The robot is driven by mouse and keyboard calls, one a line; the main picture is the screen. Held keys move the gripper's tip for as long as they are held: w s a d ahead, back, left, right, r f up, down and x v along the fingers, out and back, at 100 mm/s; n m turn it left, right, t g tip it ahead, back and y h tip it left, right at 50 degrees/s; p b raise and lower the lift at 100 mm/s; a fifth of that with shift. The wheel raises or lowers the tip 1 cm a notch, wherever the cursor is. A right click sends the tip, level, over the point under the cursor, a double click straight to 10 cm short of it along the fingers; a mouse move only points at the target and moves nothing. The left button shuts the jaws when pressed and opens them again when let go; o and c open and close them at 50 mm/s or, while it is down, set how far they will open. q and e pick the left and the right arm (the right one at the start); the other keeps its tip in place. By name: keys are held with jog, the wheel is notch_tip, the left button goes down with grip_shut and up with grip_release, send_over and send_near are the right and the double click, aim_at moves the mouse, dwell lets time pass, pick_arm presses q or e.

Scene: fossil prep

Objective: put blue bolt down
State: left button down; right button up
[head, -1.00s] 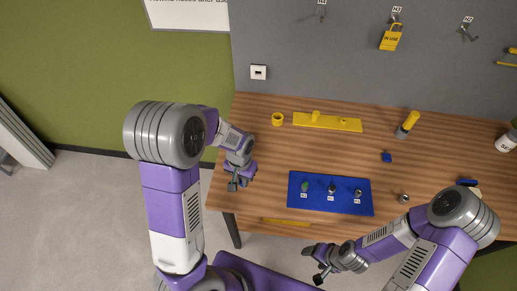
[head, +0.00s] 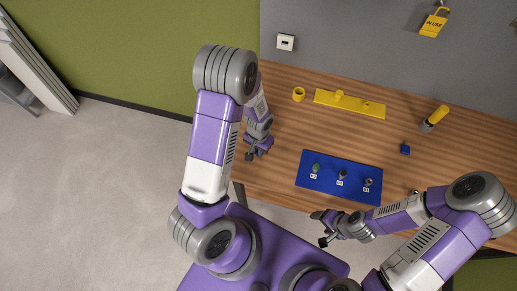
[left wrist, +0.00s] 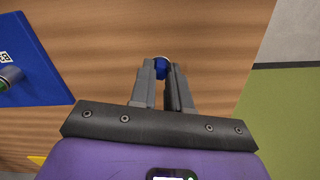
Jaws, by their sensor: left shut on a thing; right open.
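My left gripper (head: 254,155) is over the left end of the wooden table, left of the blue mat (head: 338,188). In the left wrist view, my left gripper (left wrist: 163,76) is shut on the blue bolt (left wrist: 161,69), which sits between the fingertips and is partly hidden by them. I cannot tell whether the bolt touches the wood. In the head view the bolt is too small to make out. My right gripper (head: 323,229) is open and empty, in front of the table's near edge.
Several small labelled pieces stand on the mat. A yellow ring (head: 298,94), a yellow bar (head: 350,104), a yellow-handled tool (head: 434,118) and a small blue piece (head: 405,149) are farther back. Bare wood (left wrist: 215,35) surrounds the held bolt.

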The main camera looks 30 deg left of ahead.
pick_arm(q)
jog(key=shift+f, duration=0.2)
jog(key=shift+f, duration=0.15)
jog(key=c, duration=1.1)
grip_release()
jog(key=shift+r, duration=0.2)
jog(key=shift+w+r, duration=0.1)
jog(key=shift+r, duration=0.25)
notch_tip(320, 180, up, 12)
jog(key=shift+f, duration=0.25)
